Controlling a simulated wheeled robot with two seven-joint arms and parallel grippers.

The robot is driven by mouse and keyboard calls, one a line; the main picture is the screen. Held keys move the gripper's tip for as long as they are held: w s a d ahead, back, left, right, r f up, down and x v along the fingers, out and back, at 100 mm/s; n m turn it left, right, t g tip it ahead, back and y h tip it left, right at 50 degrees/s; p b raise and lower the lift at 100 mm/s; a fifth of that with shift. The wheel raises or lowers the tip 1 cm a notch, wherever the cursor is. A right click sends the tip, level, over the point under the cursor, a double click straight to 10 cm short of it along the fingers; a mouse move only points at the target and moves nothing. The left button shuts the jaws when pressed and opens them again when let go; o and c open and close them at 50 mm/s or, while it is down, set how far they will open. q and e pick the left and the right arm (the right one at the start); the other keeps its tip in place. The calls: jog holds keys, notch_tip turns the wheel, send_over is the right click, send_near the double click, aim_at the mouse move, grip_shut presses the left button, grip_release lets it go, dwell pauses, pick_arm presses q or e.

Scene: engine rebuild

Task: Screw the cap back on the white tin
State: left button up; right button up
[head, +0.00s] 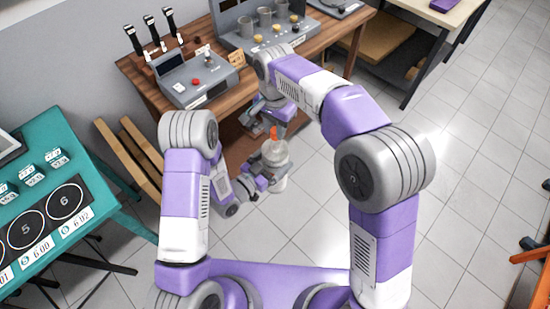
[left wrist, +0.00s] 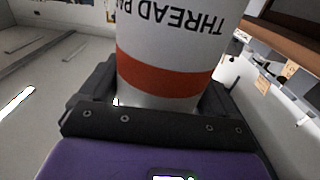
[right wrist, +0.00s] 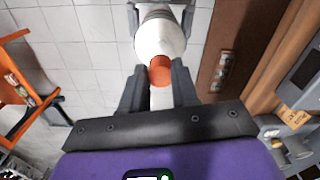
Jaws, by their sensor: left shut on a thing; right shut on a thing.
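The white tin (head: 278,153) is held upright over the floor, in front of the wooden bench. My left gripper (head: 270,174) is shut around its lower body. In the left wrist view the tin (left wrist: 168,45) shows black lettering and an orange-red band between the fingers. The orange cap (head: 273,132) is at the top of the tin. My right gripper (head: 272,122) is shut on it from above. In the right wrist view the cap (right wrist: 160,70) sits between the fingertips, against the white tin (right wrist: 160,38). I cannot tell whether the cap touches the tin's neck.
The wooden bench (head: 150,88) with a grey control box (head: 197,82) and a grey rack of cups (head: 262,28) stands behind. A teal table (head: 75,130) is at the left. A wooden stool (head: 125,155) stands between them.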

aim_at(275, 148)
jog(key=shift+f, duration=1.2)
jog(key=shift+s+a, duration=0.1)
jog(key=shift+f, duration=0.85)
jog(key=shift+f, duration=0.55)
